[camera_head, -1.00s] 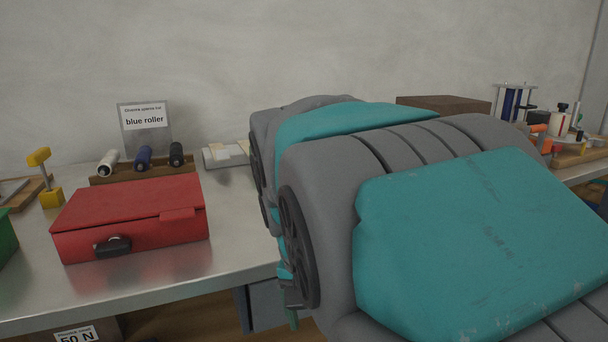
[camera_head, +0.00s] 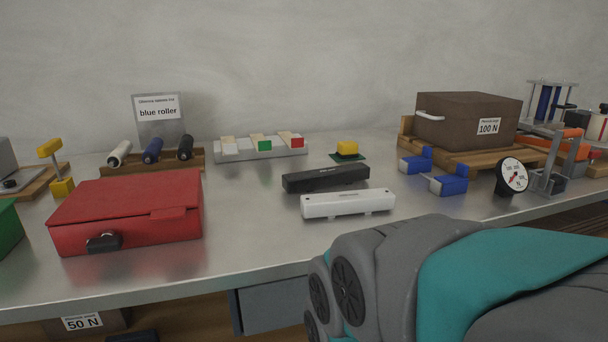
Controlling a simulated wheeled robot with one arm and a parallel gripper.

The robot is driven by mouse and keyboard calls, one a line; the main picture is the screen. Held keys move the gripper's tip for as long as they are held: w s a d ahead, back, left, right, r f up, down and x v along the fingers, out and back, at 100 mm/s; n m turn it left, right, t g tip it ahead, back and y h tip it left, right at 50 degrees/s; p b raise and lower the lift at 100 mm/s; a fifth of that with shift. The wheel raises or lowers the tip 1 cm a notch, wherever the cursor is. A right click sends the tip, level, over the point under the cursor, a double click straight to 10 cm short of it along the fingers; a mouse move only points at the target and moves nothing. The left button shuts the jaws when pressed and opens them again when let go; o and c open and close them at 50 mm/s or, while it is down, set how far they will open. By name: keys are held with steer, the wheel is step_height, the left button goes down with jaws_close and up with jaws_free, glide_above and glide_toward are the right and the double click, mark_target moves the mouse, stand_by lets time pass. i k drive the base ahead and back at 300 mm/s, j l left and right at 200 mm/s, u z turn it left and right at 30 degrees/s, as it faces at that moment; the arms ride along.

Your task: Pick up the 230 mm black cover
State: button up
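A long black cover (camera_head: 325,178) lies on the metal bench, right of the red case. A similar long white cover (camera_head: 347,203) lies just in front of it, nearer the bench's front edge. The marking on the black cover is too small to read, so I cannot confirm its length. My arm, grey and teal, fills the lower right of the view, in front of the bench edge. My gripper is not visible in this view.
A red case (camera_head: 128,212) stands at the left. Behind are a roller rack (camera_head: 152,162) and a grey tray (camera_head: 260,148) with coloured tags. At right are blue blocks (camera_head: 447,184), a round gauge (camera_head: 511,176) and a brown box (camera_head: 467,121) marked 100 N. Bare bench lies left of the covers.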

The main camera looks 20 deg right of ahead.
mark_target(307, 180)
steer(key=k+l, duration=0.15)
steer(key=l, duration=0.2)
steer(key=k+l+z, duration=0.1)
steer(key=i+j, duration=0.25)
steer(key=j, duration=0.15)
steer(key=j+z, duration=0.15)
steer(key=z, duration=0.3)
steer(key=i+j+z, duration=0.1)
steer(key=z, duration=0.3)
steer(key=j+z, duration=0.3)
steer(key=z, duration=0.15)
steer(key=j+z, duration=0.15)
steer(key=z, duration=0.25)
steer(key=l, duration=0.1)
steer(key=i+u, duration=0.05)
